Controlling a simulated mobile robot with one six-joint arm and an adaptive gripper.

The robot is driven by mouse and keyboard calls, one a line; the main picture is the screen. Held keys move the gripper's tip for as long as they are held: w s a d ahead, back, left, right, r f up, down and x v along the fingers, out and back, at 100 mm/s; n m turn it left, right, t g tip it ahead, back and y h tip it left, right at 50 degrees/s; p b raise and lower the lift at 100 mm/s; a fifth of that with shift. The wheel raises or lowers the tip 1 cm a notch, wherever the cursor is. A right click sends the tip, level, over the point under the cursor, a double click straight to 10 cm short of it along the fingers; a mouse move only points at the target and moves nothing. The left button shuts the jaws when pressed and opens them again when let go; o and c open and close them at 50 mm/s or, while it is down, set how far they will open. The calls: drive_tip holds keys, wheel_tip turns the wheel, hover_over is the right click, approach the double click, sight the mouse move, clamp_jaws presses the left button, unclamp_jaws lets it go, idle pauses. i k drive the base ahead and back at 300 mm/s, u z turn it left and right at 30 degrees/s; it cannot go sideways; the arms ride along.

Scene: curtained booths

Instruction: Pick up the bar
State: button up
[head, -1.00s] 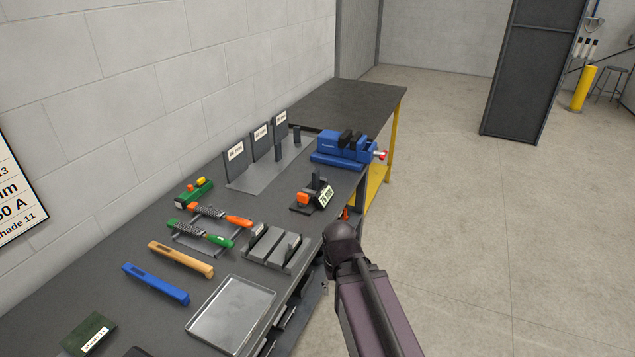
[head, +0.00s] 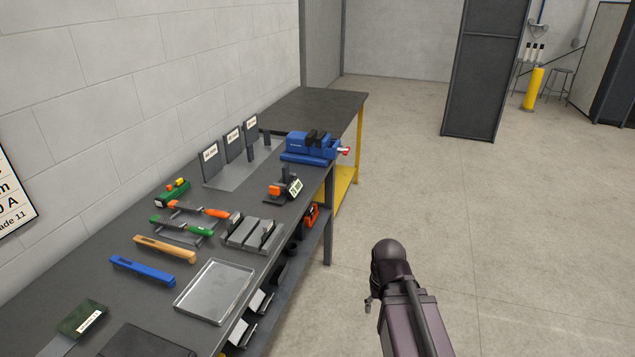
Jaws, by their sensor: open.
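Several flat grey metal bars (head: 252,232) lie side by side in a low rack on the workbench (head: 120,255). A short dark upright piece (head: 285,173) stands in a small black fixture with an orange block and a white label. I cannot tell which of these is the task's bar. My arm (head: 408,305) is at the lower right, over the floor and clear of the bench. My gripper itself does not show.
An empty metal tray (head: 214,290), a blue-handled brush (head: 142,270), a wooden-handled one (head: 165,249) and files (head: 186,226) lie nearer. A dark screen (head: 484,70) stands behind. Floor (head: 540,220) to the right is clear.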

sight(286, 176)
drive_tip(key=z, duration=0.15)
drive_tip(key=k, duration=0.7)
drive_tip(key=z, duration=0.65)
drive_tip(key=i, duration=1.5)
drive_tip(key=u, duration=0.3)
drive_tip(key=i, duration=0.6)
drive_tip(key=u, duration=0.85)
drive_tip(key=i, duration=0.5)
drive_tip(key=u, duration=0.25)
